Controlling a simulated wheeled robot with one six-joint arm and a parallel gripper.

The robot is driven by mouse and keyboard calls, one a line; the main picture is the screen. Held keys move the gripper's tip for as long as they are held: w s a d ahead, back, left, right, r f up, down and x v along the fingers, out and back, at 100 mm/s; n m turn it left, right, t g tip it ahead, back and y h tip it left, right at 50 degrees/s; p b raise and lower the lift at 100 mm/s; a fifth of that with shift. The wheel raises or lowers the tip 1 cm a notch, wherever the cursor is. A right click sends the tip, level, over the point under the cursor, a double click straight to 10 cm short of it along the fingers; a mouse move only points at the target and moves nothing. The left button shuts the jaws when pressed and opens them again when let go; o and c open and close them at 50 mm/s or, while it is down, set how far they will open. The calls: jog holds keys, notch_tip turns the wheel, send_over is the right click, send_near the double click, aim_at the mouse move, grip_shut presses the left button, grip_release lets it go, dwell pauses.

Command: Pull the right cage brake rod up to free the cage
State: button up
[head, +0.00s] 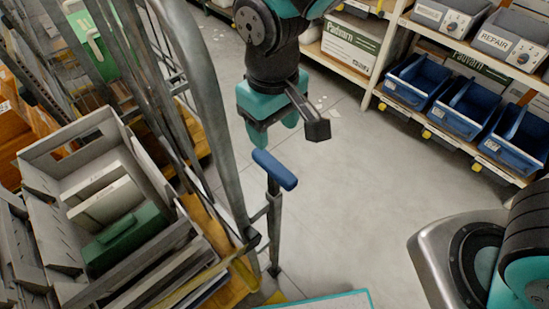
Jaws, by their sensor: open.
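The brake rod (274,215) is a thin grey upright bar with a blue T-shaped handle (274,169) on top. It stands at the right corner of the cage, beside the cage's grey tube frame (212,95). My gripper (274,132) is open and empty, pointing down just above the blue handle in the picture. A gap shows between its teal fingers and the handle, so they appear apart. The rod's lower end is close to the floor near a yellow part of the cage base (238,275).
Grey crates (95,135) with a green box (125,235) fill the cage at left. A rack with blue bins (470,108) and grey boxes stands at the right. The grey floor (350,200) between is clear. A green object (90,40) is behind the cage.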

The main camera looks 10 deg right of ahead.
aim_at(274, 164)
notch_tip(274, 164, down, 11)
jog(key=shift+f+p, duration=0.15)
jog(key=shift+p, duration=0.55)
